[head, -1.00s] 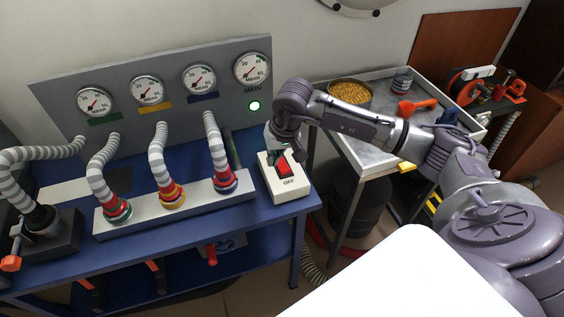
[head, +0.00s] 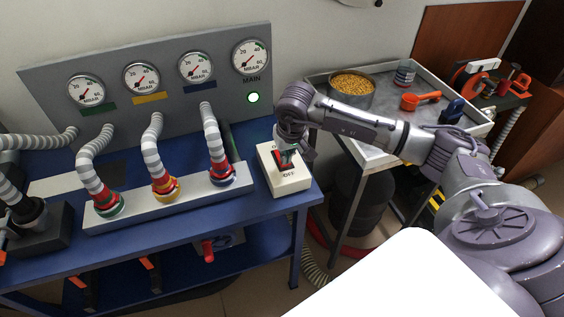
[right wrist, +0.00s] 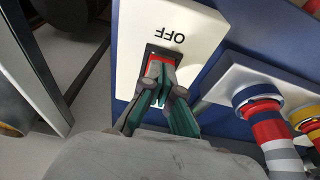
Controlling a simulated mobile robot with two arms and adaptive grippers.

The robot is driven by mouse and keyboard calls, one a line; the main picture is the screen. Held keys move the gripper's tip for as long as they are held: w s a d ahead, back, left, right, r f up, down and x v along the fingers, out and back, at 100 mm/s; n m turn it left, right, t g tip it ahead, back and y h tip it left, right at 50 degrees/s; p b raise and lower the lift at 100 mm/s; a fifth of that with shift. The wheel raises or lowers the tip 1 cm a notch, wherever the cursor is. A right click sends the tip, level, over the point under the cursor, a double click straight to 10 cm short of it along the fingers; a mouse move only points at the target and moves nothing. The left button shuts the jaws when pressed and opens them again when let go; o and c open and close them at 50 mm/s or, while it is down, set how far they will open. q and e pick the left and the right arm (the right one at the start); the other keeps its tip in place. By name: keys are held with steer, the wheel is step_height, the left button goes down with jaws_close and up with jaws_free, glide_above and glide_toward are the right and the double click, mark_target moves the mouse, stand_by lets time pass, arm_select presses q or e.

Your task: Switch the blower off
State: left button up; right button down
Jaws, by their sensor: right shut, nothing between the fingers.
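The blower switch is a white box (head: 289,183) with a red rocker, at the right end of the blue bench. The word OFF shows on its near side. My right gripper (head: 285,158) is shut and empty, fingers pointing down onto the rocker. In the right wrist view the fingertips (right wrist: 159,88) lie over the red rocker (right wrist: 163,62), just beside the OFF lettering on the white box (right wrist: 185,22). They hide part of the rocker, and I cannot tell which way it is tipped. The green lamp (head: 253,97) under the MAIN gauge (head: 250,57) is lit. My left gripper is out of view.
Striped hoses with coloured collars rise from a white manifold (head: 145,206) left of the switch. A grey gauge panel (head: 120,62) stands behind. To the right, a tray table (head: 385,137) holds a bowl of yellow pellets (head: 352,86) and an orange scoop (head: 420,99).

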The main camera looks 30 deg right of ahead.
steer(key=shift+f+b, duration=0.3)
steer(key=shift+f, duration=0.2)
steer(key=shift+r, duration=0.1)
steer(key=shift+r+p, duration=1)
steer(key=shift+r, duration=1)
steer(key=v, duration=1.1)
steer(key=shift+r, duration=0.35)
steer(key=shift+s, duration=0.1)
